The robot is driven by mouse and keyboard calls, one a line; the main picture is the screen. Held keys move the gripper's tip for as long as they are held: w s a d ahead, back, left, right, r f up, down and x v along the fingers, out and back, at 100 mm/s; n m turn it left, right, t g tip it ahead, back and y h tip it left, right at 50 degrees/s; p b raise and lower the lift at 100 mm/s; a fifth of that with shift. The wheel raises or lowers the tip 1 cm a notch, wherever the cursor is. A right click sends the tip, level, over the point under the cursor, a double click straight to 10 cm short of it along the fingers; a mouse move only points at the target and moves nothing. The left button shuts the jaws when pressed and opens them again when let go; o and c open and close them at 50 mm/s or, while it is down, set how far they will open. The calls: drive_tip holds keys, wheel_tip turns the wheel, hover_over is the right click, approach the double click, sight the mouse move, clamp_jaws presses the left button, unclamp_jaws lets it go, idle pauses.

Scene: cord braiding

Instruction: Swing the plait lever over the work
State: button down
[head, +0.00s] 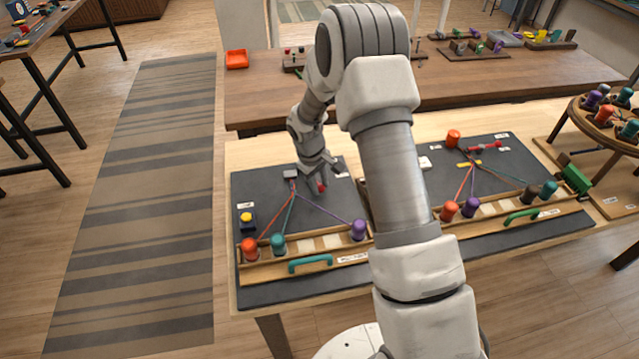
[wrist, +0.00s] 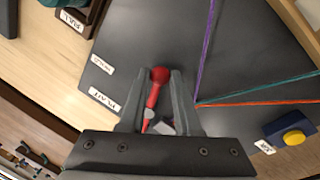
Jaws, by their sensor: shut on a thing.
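The plait lever (wrist: 154,95) is a red bar with a round red knob; in the wrist view its knob lies between the fingertips of my gripper (wrist: 162,78). My gripper is shut on it. In the head view my gripper (head: 318,186) is low over the left dark work board (head: 330,228), and a bit of the red lever (head: 321,187) shows beside it. A label reading PLAIT (wrist: 104,98) lies left of the lever in the wrist view.
Orange (head: 249,249), teal (head: 278,244) and purple (head: 358,230) bobbins stand in the wooden rack along the board's front. A yellow button (head: 246,217) sits at the board's left edge. A second board (head: 425,185) with cords lies to the right, partly behind my arm.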

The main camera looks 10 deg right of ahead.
sight(331, 177)
idle(0.9)
drive_tip(key=d+n, duration=0.2)
drive_tip(key=n, duration=0.1)
drive_tip(key=shift+w, duration=0.4)
drive_tip(key=n, duration=0.2)
drive_tip(key=w+d+n+y+p, duration=0.1)
drive_tip(key=n, duration=0.1)
drive_tip(key=shift+w+d+r+t, duration=0.15)
drive_tip(key=shift+w+d+t, duration=0.05)
drive_tip(key=shift+t, duration=0.2)
drive_tip(key=w+n, duration=0.1)
drive_tip(key=n, duration=0.1)
drive_tip(key=w+d+n+p, duration=0.1)
drive_tip(key=n, duration=0.1)
drive_tip(key=shift+w+y+p, duration=0.1)
drive_tip(key=shift+y+p, duration=0.2)
drive_tip(key=shift+y, duration=0.1)
drive_tip(key=shift+w+d+n+p, duration=0.15)
drive_tip(key=shift+w+n, duration=0.25)
drive_tip(key=shift+n, duration=0.4)
drive_tip(key=shift+w+n+p, duration=0.2)
drive_tip(key=shift+w+n, duration=0.2)
drive_tip(key=shift+n, duration=0.4)
drive_tip(key=c, duration=0.6)
unclamp_jaws()
drive_tip(key=shift+c, duration=0.2)
